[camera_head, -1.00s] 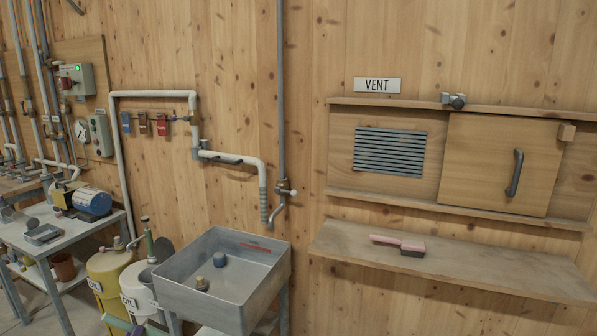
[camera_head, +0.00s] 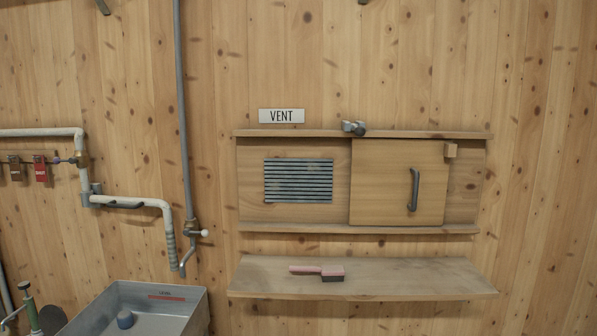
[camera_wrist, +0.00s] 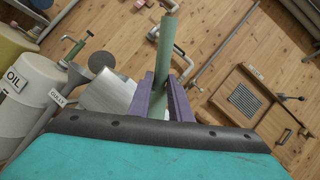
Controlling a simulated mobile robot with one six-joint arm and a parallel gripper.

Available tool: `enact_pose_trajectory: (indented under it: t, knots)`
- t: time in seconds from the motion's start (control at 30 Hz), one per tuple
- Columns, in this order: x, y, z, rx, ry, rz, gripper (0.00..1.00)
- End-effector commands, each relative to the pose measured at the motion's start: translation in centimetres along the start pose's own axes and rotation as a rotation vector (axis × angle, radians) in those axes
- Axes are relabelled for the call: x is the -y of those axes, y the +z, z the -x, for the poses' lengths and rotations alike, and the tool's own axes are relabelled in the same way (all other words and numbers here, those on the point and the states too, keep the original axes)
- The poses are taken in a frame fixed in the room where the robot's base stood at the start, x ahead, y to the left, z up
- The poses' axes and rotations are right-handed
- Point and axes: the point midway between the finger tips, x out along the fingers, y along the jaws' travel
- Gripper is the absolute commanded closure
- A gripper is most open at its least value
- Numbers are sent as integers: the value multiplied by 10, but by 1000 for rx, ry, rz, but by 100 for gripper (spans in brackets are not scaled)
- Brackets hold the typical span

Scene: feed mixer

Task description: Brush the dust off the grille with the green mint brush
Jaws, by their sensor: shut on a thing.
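The grille (camera_head: 298,181) is a dark slatted rectangle at the left of the wooden vent frame, under the VENT sign. It is uncovered, and dust on it cannot be made out. It also shows tilted at the right of the wrist view (camera_wrist: 244,99). My gripper (camera_wrist: 163,92), with purple fingers, is shut on a green cylindrical handle (camera_wrist: 167,50), which I take for the mint brush. Its bristles cannot be made out. The gripper is apart from the grille and outside the head view. A pink brush (camera_head: 318,270) with dark bristles lies on the shelf below the vent.
A sliding wooden door (camera_head: 380,182) with a dark handle covers the frame's right part. The shelf (camera_head: 400,278) juts out below. A grey sink (camera_head: 190,301) stands at lower left, with pipes (camera_head: 182,110) above. A white OIL container (camera_wrist: 28,95) is at left in the wrist view.

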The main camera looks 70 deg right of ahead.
Motion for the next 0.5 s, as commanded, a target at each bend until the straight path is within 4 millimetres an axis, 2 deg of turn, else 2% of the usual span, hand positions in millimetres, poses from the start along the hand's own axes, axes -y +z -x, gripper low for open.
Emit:
enact_pose_trajectory:
  t: [0.13, 0.23, 0.5]
  knots:
    - [4, 1, -12, -5, -9, 3, 100]
    - [10, -1, -29, -14, -23, 8, 100]
    - [39, -14, -98, -53, -78, 33, 100]
